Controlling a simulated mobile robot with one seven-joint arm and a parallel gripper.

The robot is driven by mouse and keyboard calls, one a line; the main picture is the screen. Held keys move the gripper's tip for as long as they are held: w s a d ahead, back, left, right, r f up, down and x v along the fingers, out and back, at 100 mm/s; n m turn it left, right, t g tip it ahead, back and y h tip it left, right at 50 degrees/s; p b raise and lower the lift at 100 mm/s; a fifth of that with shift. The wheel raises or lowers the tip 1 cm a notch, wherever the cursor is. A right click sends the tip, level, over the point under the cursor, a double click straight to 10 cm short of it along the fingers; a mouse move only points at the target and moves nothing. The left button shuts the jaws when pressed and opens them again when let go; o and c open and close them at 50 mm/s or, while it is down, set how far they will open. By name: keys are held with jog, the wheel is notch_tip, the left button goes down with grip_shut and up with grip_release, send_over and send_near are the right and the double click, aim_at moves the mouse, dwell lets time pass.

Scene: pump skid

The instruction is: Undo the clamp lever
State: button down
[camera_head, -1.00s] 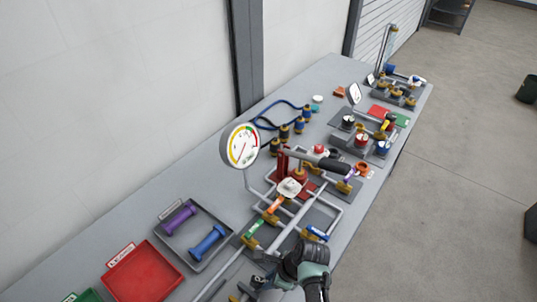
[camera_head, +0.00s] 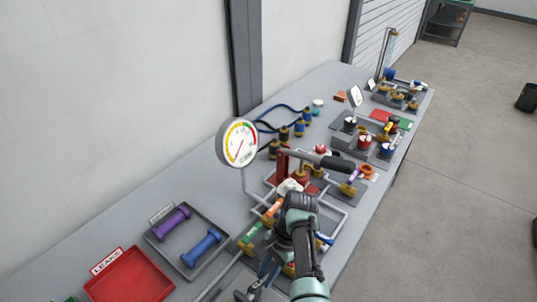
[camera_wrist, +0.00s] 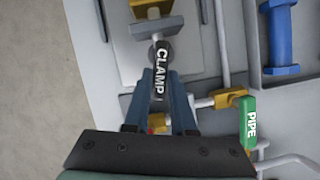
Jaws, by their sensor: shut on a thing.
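The clamp lever (camera_wrist: 160,80) shows in the wrist view as a narrow dark bar with a white CLAMP label and a rounded dark end. My gripper (camera_wrist: 161,92) has its two blue-grey fingers on either side of this lever and is shut on it. In the head view my gripper (camera_head: 265,270) is low in the picture, at the near part of the pipework. My arm hides much of that area there, and I cannot make out the lever clearly.
A blue spool (camera_head: 207,242) sits in a grey tray. A gauge (camera_head: 237,143) and a black-handled lever (camera_head: 322,159) rise beyond. A red LEAKS tray (camera_head: 130,279) stands at left.

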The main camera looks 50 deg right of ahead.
jog(key=shift+w+n+g+b, duration=0.3)
jog(key=shift+n+b, duration=0.3)
jog(key=shift+n, duration=0.15)
jog(key=shift+w+n+g+b, duration=0.3)
jog(key=shift+n+b, duration=0.3)
jog(key=shift+n, duration=0.15)
jog(key=c, duration=1)
grip_release()
jog(key=p+v, duration=0.1)
jog(key=v, duration=1.2)
